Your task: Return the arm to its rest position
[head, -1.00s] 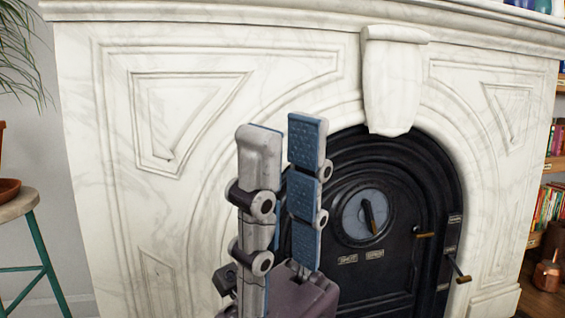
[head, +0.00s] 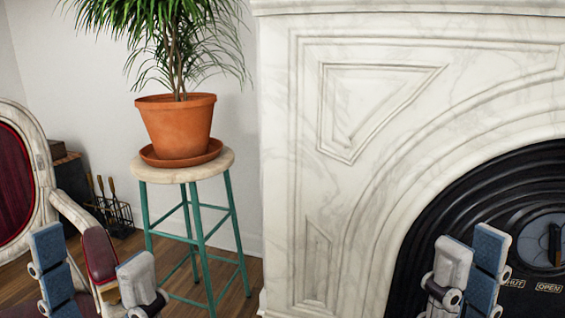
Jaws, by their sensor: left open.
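My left gripper (head: 92,262) is at the lower left of the head view. Its two fingers, one with its blue pad showing and one with its grey back showing, are wide apart with nothing between them. My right gripper (head: 471,250) is at the lower right, in front of the fireplace's black arch. Its fingers point up, and the blue pad of the far finger shows beside the grey near finger, so they stand apart. I see nothing held in it. The lower parts of both grippers are cut off by the frame.
The white marble fireplace (head: 285,190) fills the right side. Its black door has a round dial (head: 540,238), partly cut off. A potted plant (head: 178,122) stands on a teal-legged stool (head: 185,172). A red chair (head: 18,185) and fire tools (head: 115,212) stand at left.

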